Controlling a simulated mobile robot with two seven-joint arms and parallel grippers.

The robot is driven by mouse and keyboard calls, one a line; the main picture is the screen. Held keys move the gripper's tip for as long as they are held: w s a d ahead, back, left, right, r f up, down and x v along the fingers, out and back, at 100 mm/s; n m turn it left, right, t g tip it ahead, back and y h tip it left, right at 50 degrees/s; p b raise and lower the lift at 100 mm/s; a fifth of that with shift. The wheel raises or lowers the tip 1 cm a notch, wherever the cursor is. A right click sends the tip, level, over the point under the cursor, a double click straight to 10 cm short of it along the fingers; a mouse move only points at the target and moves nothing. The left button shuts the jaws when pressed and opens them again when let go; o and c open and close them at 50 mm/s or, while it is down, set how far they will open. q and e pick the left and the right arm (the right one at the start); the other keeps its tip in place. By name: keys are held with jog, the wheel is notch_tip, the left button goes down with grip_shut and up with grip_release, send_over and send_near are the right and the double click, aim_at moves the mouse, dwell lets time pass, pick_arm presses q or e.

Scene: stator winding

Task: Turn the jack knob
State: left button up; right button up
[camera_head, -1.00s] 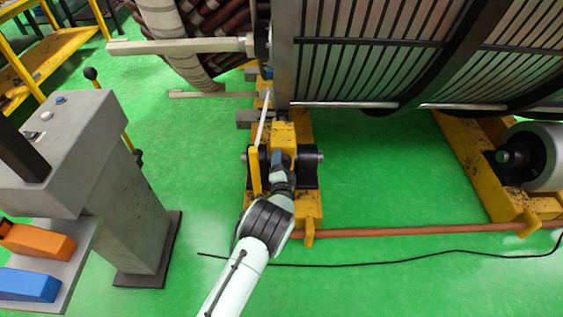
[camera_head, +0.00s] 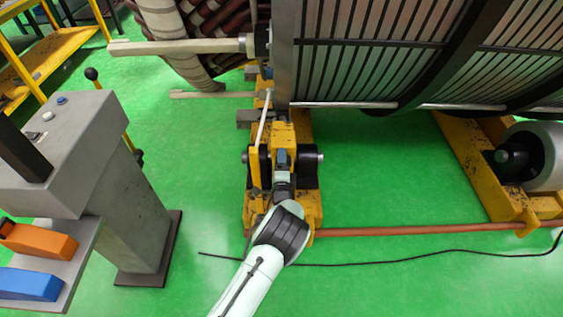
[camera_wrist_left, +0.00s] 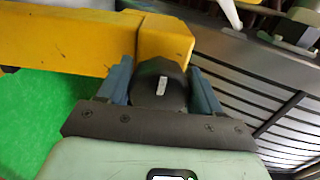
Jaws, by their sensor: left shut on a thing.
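The black jack knob (camera_wrist_left: 161,85) has a small white mark on its face and shows in the left wrist view. The blue fingers of my left gripper (camera_wrist_left: 162,82) stand on either side of it and are shut on it. In the head view my left gripper (camera_head: 282,161) reaches onto the yellow jack stand (camera_head: 284,132), and my wrist and fingers hide the knob. A yellow bar of the stand (camera_wrist_left: 75,42) lies just beyond the knob in the wrist view. My right gripper is in neither view.
The large stator (camera_head: 385,50) rises behind the stand. A grey control pedestal (camera_head: 122,190) stands at left, with orange (camera_head: 38,240) and blue pedals (camera_head: 30,284) beside it. A brown rod (camera_head: 420,230) and black cable (camera_head: 400,262) run right. Green floor is open between.

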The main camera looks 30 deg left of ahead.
pick_arm(q)
jog(key=o, duration=1)
jog(key=p+v, duration=0.2)
jog(key=v, duration=1.1)
jog(key=shift+s+d, duration=0.1)
jog(key=shift+s, duration=0.15)
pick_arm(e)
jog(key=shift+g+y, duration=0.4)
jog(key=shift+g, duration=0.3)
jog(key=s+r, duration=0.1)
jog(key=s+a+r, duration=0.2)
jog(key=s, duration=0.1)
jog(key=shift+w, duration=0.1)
